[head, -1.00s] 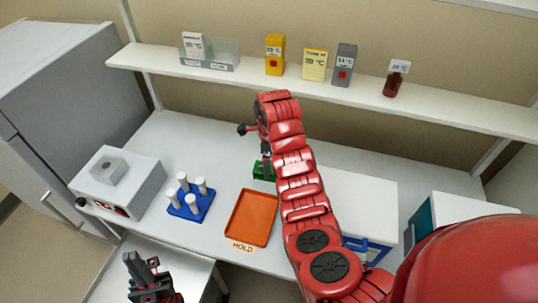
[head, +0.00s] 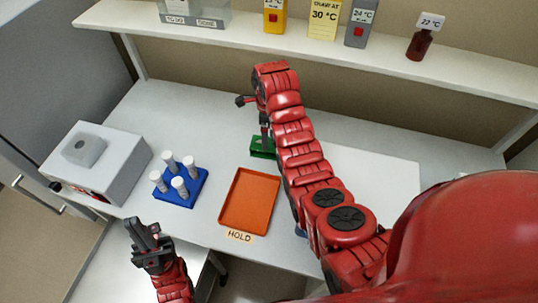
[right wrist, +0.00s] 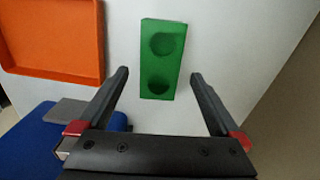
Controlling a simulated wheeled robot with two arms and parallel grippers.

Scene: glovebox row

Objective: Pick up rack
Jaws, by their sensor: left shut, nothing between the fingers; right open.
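A small green rack (head: 262,147) stands on the bench behind the orange tray, partly hidden by my right arm in the head view. In the right wrist view the green rack (right wrist: 162,60) shows two empty round wells. My right gripper (right wrist: 160,74) is open, its fingers either side of the rack's line, with nothing held. In the head view the right gripper (head: 264,128) points down at the green rack; contact cannot be told. A blue rack (head: 181,187) holds several white-capped tubes. My left gripper (head: 145,237) is shut and empty, in front of the bench at lower left.
An orange tray (head: 249,198) with a HOLD label (head: 239,236) lies left of my right arm. A grey-white device (head: 97,162) stands at the left. A shelf (head: 300,48) with signs and a brown bottle (head: 419,44) runs behind. A blue object (right wrist: 40,142) is partly hidden.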

